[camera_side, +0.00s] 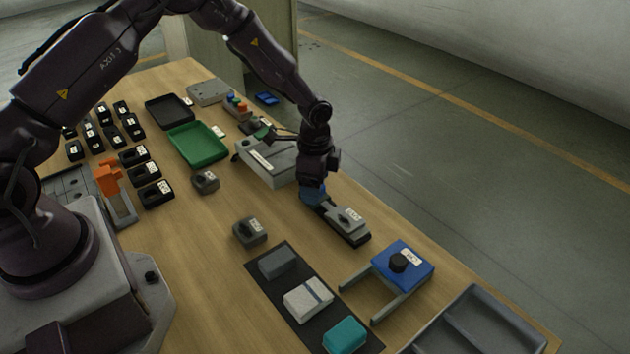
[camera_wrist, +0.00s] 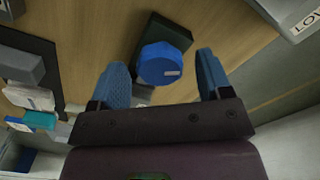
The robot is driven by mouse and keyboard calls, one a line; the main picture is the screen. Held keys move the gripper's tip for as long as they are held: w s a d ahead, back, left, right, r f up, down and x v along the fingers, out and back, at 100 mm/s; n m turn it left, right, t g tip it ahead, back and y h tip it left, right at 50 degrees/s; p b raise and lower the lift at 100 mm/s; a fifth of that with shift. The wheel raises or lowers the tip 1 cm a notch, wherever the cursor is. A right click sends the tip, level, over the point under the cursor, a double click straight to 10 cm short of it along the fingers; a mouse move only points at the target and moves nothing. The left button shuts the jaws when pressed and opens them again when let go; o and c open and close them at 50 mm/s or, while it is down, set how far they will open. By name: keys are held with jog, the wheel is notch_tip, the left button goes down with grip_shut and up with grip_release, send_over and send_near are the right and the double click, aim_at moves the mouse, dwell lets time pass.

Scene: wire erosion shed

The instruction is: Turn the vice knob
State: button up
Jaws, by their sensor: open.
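A round, faceted blue knob (camera_wrist: 160,64) with a small pale label shows in the wrist view, in front of a dark block (camera_wrist: 172,33). My gripper (camera_wrist: 160,82) is open, with one blue finger on each side of the knob. Gaps show between the knob and both fingers, so I see no contact. In the side view my gripper (camera_side: 313,196) points down at the far end of a grey vice-like body (camera_side: 346,218) with a label on a black base. The knob cannot be told apart from my blue fingers there.
A grey box (camera_side: 268,166) stands close behind my gripper. A blue fixture with a black knob (camera_side: 398,261) lies nearer, beside a dark mat (camera_side: 292,273) with several blocks. A grey bin (camera_side: 480,320) is at the front right. Bare wood lies left of the vice-like body.

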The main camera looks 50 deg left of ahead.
notch_tip(320, 180, up, 13)
dwell(0.4)
jog(key=s+r+n+t, duration=0.2)
jog(key=s+r+n, duration=0.3)
jog(key=s+r, duration=0.4)
jog(key=s+d+r+n+t, duration=0.1)
jog(key=s+r+n+t, duration=0.2)
jog(key=s+r, duration=0.7)
jog(key=s+n, duration=0.2)
jog(key=s, duration=0.5)
jog(key=shift+t, duration=0.3)
